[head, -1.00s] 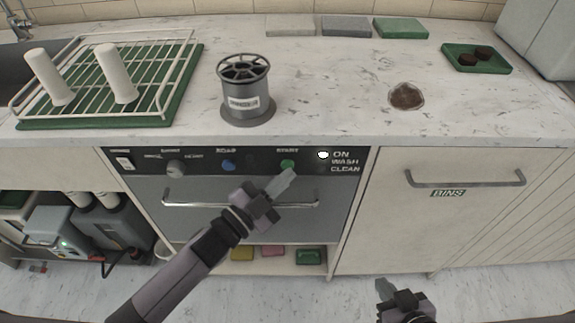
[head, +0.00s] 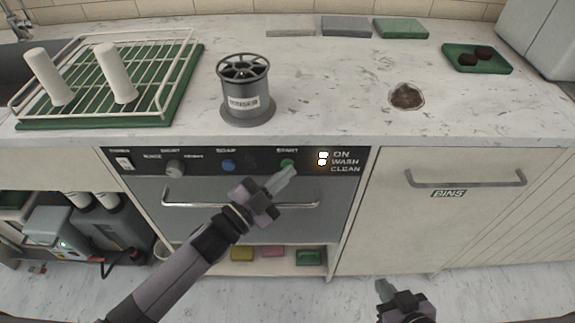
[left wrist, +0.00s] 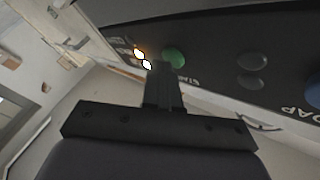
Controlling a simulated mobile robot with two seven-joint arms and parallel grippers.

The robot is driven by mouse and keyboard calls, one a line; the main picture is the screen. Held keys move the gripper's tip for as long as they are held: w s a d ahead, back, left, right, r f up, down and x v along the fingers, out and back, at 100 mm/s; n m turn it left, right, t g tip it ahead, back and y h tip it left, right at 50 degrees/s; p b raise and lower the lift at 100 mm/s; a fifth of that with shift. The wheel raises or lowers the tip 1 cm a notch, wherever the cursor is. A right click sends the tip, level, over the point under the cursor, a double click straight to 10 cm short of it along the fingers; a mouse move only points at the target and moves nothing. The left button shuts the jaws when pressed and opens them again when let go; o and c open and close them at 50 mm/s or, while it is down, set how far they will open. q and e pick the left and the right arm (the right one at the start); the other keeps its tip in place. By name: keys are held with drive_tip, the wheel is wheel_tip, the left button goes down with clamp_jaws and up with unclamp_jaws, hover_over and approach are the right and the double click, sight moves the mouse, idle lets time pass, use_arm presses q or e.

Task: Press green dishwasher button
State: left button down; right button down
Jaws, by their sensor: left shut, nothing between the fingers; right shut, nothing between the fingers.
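The green start button (head: 288,163) is on the dark control panel (head: 200,165) of the dishwasher (head: 270,215), under the START label. My left gripper (head: 291,172) is shut and empty. Its tip is right at the button's lower edge in the head view; I cannot tell if they touch. The left wrist view shows the green button (left wrist: 174,57) just beyond the tip of my left gripper (left wrist: 162,68). Lights (head: 323,158) beside the ON and WASH labels are lit. My right gripper (head: 383,286) is shut and empty, low in front of the bins door.
A handle (head: 190,204) crosses the dishwasher front below the panel. A blue soap button (head: 228,166) and a grey knob (head: 175,168) sit left of the green button. The bins door (head: 450,240) is to the right.

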use_arm(q)
drive_tip(key=shift+s, duration=0.1)
drive_tip(key=shift+s+p, duration=0.4)
drive_tip(key=shift+s, duration=0.4)
drive_tip(key=s+p, duration=0.2)
drive_tip(key=s, duration=0.3)
idle(0.8)
